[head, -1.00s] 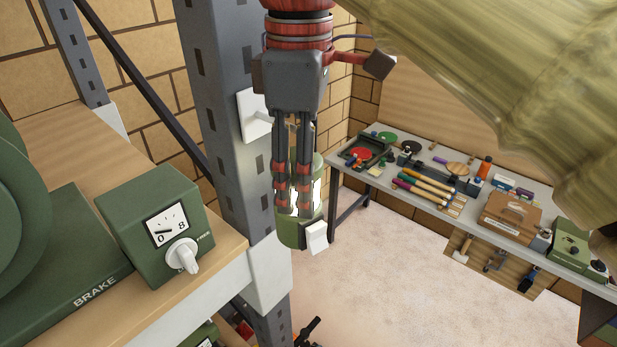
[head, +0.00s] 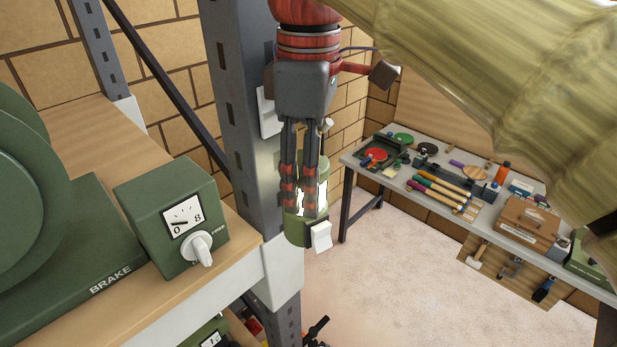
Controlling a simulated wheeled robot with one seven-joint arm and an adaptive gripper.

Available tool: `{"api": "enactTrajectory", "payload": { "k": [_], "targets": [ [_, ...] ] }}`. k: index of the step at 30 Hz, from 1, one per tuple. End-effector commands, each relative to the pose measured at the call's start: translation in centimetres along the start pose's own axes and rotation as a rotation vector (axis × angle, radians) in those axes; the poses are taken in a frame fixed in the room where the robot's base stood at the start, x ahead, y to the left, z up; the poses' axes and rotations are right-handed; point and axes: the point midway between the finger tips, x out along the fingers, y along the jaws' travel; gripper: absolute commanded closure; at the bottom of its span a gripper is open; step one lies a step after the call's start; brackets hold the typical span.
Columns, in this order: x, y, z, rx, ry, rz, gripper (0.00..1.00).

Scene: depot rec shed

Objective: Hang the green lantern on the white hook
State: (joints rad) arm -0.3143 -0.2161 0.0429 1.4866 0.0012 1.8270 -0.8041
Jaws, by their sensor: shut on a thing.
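The green lantern (head: 295,232) hangs upright from my gripper (head: 303,212), with a white block (head: 320,236) on its lower front. My two long fingers are shut on it and hide much of its body. The white hook's plate (head: 268,114) is fixed to the grey post, left of and behind my gripper. A pale rounded tip (head: 327,125), seemingly the hook's end, shows just right of my fingers. My gripper hides the middle of the hook. I cannot tell whether the lantern's top touches the hook.
The grey steel post (head: 235,110) stands close to my gripper's left. A wooden shelf (head: 150,315) carries a green dial box (head: 170,215) and a larger green machine marked BRAKE (head: 75,240). A workbench (head: 400,185) with tools stands at the right. Open floor (head: 370,275) lies between.

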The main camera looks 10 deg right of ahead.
Motion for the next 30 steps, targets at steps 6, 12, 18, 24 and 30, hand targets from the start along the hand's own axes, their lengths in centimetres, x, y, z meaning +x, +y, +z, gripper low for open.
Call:
{"api": "enactTrajectory", "payload": {
  "k": [6,12,18,24,30],
  "targets": [
    [-0.09,-0.01,0.01,0.000,0.001,0.001,1.00],
    [-0.08,-0.01,0.01,0.000,0.001,0.001,0.45],
    [-0.04,0.00,0.01,0.000,0.000,0.000,0.34],
    [-0.02,0.00,0.01,0.000,0.000,0.000,0.30],
    [-0.15,0.02,-0.01,0.000,-0.001,-0.001,0.30]
  ]
}}
